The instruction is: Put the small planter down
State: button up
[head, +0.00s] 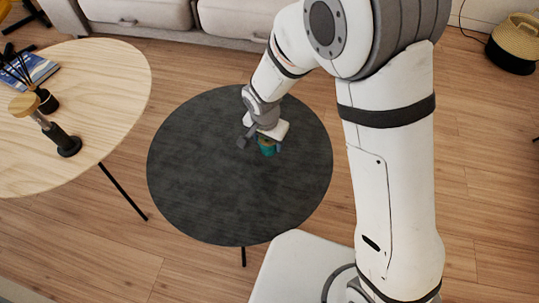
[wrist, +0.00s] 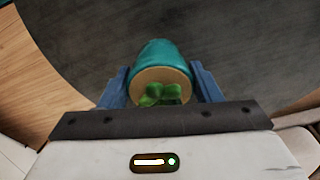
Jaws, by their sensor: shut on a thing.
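The small planter (wrist: 160,58) is a teal pot with a tan top surface and a few green leaves. In the wrist view it sits between the two blue-grey fingers of my gripper (wrist: 162,85), which is shut on it. In the head view the planter (head: 267,147) shows partly below my gripper (head: 261,144), over the dark round table (head: 200,170). I cannot tell whether its base touches the tabletop. Part of the pot is hidden by the gripper.
The dark table is otherwise bare, with free room all around the planter. A light wooden table (head: 110,85) at the left carries a blue book (head: 38,68), a reed diffuser (head: 47,101) and a dark stand with a wooden top (head: 65,143). A sofa (head: 230,22) stands behind; a basket (head: 515,42) is far right.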

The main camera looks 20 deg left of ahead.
aim_at(268, 151)
notch_tip(268, 151, down, 6)
jog(key=shift+r+b, duration=0.15)
jog(key=shift+b, duration=0.75)
jog(key=o, duration=1.1)
jog(key=shift+o, duration=0.2)
jog(key=r+p, duration=0.1)
jog(key=r, duration=0.3)
jog(key=s+r+p, duration=0.1)
jog(key=r, duration=0.3)
jog(key=r+p, duration=0.2)
jog(key=r, duration=0.2)
jog(key=shift+s+a, duration=0.1)
jog(key=shift+s, duration=0.1)
